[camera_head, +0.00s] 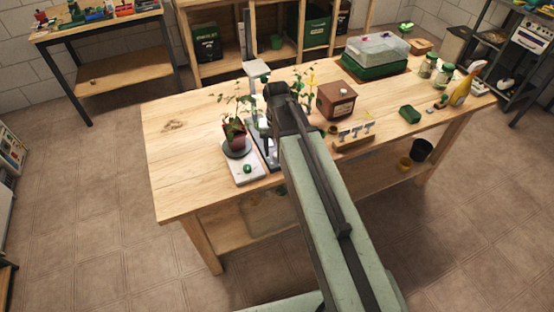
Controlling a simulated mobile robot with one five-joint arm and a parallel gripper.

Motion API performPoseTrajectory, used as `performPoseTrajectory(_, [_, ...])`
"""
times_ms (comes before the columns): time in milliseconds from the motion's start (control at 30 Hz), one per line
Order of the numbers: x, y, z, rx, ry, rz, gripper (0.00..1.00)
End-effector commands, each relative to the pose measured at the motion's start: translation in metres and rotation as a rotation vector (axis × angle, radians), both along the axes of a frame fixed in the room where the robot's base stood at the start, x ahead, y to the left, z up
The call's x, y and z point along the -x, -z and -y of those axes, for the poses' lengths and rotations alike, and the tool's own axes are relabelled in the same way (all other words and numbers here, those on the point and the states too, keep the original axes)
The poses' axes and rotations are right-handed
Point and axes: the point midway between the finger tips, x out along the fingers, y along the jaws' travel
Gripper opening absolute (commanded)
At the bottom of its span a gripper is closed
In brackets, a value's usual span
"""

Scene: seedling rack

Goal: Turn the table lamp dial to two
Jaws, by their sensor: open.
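The table lamp (256,69) has a pale grey flat head on an upright post, near the left part of the wooden table. My arm reaches over the table and covers part of the lamp's post and base. My gripper (266,127) is by the lamp, small and partly hidden by my own arm. It is open and I see nothing held in it. A white block with a round green knob (247,168) sits at the front of the table, below a potted plant (235,133). I cannot make out any numbers on the knob, or whether it belongs to the lamp.
The wooden table (180,180) has free room at its left end. Right of my arm are a brown box (336,99), a wooden holder with white tags (353,138), a green sponge (410,114), a covered tray (375,65) and a yellow spray bottle (463,88).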

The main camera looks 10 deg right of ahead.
Motion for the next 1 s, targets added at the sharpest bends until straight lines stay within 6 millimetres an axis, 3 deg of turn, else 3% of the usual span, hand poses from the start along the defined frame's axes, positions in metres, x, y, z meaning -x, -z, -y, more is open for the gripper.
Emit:
performPoseTrajectory(67, [0.0000,0.0146,-0.0001,0.000,0.000,0.000,0.50])
performPoseTrajectory(367, [0.0001,0.0129,-0.0001,0.000,0.000,0.000,0.48])
performPoseTrajectory(533, [0.0000,0.0129,0.0000,0.000,0.000,0.000,0.00])
performPoseTrajectory(1000, [0.0000,0.0129,0.0001,0.000,0.091,0.000,0.00])
